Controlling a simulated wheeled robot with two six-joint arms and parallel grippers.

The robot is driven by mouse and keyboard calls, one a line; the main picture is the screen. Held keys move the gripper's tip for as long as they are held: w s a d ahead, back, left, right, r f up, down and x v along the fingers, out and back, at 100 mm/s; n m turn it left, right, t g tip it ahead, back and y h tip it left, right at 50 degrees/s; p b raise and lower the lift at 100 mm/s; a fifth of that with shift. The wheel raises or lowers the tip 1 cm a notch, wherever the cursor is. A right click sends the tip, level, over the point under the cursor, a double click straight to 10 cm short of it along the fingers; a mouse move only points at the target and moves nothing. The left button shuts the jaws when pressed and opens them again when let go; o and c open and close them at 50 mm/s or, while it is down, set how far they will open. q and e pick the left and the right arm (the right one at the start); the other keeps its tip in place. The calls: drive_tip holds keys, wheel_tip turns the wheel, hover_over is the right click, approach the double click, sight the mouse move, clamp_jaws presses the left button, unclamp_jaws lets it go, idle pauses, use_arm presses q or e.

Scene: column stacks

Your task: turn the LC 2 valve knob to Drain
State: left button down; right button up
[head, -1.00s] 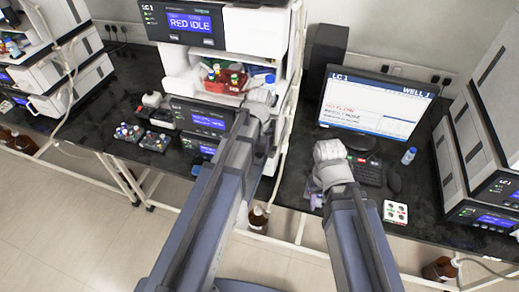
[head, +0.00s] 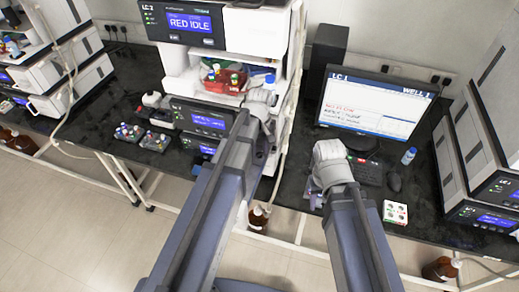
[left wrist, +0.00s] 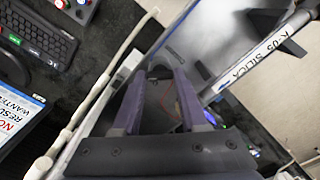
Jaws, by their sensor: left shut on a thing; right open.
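The LC 2 stack (head: 200,55) stands at the back centre, its top display reading RED IDLE. My left gripper (left wrist: 160,82) is at the right side of its lower front. In the left wrist view its two fingers stand on either side of a small grey rounded thing (left wrist: 160,72), which looks like the valve knob. The gripper is shut on it. My left arm hides the knob in the head view, and its pointer and labels cannot be read. My right gripper (head: 316,196) is open, low over the bench in front of the monitor.
A monitor (head: 375,107) headed LC 1, a keyboard (head: 366,171) and a mouse (head: 394,182) are at the right. A red tray (head: 222,86) with bottles sits in the stack. Vial racks (head: 155,141) are left of it. A pale tube (head: 291,100) runs down its right side.

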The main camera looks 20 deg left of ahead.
sight(260, 153)
use_arm(q)
drive_tip(key=shift+c, duration=2.2)
unclamp_jaws()
wheel_tip(260, 153, up, 8)
drive_tip(key=p, duration=0.8)
drive_tip(key=shift+f, duration=0.1)
drive_tip(key=s+d+f+m+y+b, duration=0.1)
drive_tip(key=s+d+f+m+b, duration=1)
drive_tip(key=s, duration=0.4)
drive_tip(key=shift+f+m+b, duration=0.35)
drive_tip(key=shift+m+b, duration=0.15)
drive_tip(key=shift+m, duration=0.3)
